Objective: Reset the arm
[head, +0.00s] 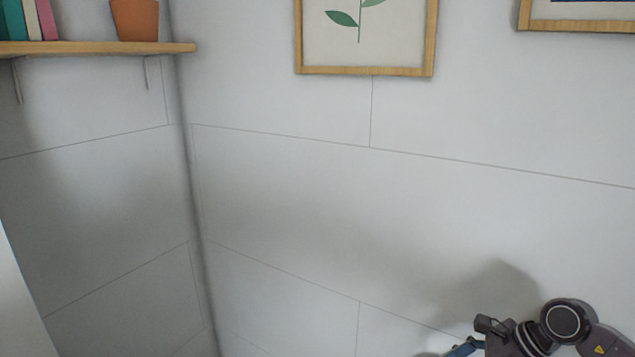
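My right arm comes in at the lower right corner, in front of the wall. Its dark wrist joint shows, and part of what seems to be my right gripper (463,347), with a blue piece, is cut off by the bottom edge. Its fingertips are not clearly visible, so I cannot tell whether it is open or shut. My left arm and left gripper are not in view.
Pale panelled walls (300,200) meet in a corner at left. A wooden shelf (100,47) with books (30,20) and an orange pot (135,20) is at the upper left. A framed leaf picture (365,71) and another frame (580,26) hang above. No cart is visible.

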